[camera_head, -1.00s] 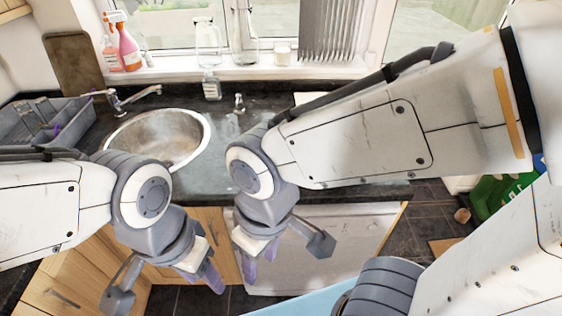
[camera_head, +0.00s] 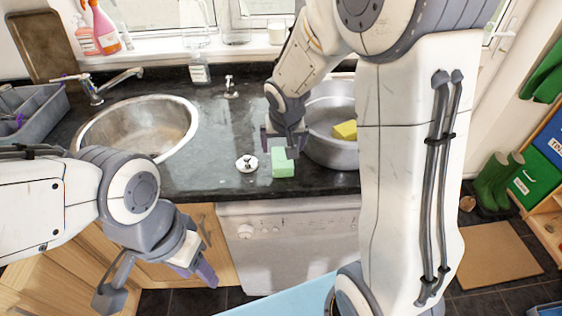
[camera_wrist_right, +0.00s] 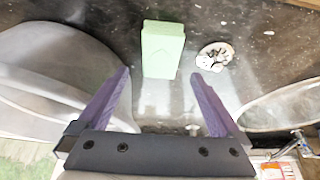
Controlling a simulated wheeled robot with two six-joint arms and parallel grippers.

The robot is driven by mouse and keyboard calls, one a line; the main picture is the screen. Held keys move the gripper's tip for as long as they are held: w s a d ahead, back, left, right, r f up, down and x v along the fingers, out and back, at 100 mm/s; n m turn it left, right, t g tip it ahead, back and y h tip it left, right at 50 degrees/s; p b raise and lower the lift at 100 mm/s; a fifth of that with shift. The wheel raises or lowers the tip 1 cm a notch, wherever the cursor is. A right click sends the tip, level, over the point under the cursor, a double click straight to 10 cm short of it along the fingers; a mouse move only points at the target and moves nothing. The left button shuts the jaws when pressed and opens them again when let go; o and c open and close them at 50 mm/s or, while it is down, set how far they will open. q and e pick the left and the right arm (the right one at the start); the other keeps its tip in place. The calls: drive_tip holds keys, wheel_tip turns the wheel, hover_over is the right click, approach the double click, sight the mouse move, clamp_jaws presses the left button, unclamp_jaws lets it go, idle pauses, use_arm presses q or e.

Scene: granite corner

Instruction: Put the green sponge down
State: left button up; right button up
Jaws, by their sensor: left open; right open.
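The green sponge (camera_head: 283,163) stands on the dark counter near its front edge, between a small white round object and a grey basin. My right gripper (camera_head: 285,142) is open just behind the sponge, low over the counter. In the right wrist view, the sponge (camera_wrist_right: 163,48) lies ahead, centred between the open purple fingers (camera_wrist_right: 160,75), with clear gaps on both sides. Its near end is about level with the fingertips. My left gripper (camera_head: 200,276) is open and empty in front of the cabinet, below counter height.
The small white round object (camera_head: 247,163) lies left of the sponge. A grey basin (camera_head: 330,153) with a yellow sponge (camera_head: 345,130) stands to its right. The sink (camera_head: 140,128) and a grey rack (camera_head: 38,115) are farther left.

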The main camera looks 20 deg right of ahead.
sight(282, 157)
drive_tip(key=b+x, duration=0.1)
drive_tip(key=x, duration=0.6)
drive_tip(key=shift+s+f, duration=0.15)
drive_tip(key=c, duration=1.4)
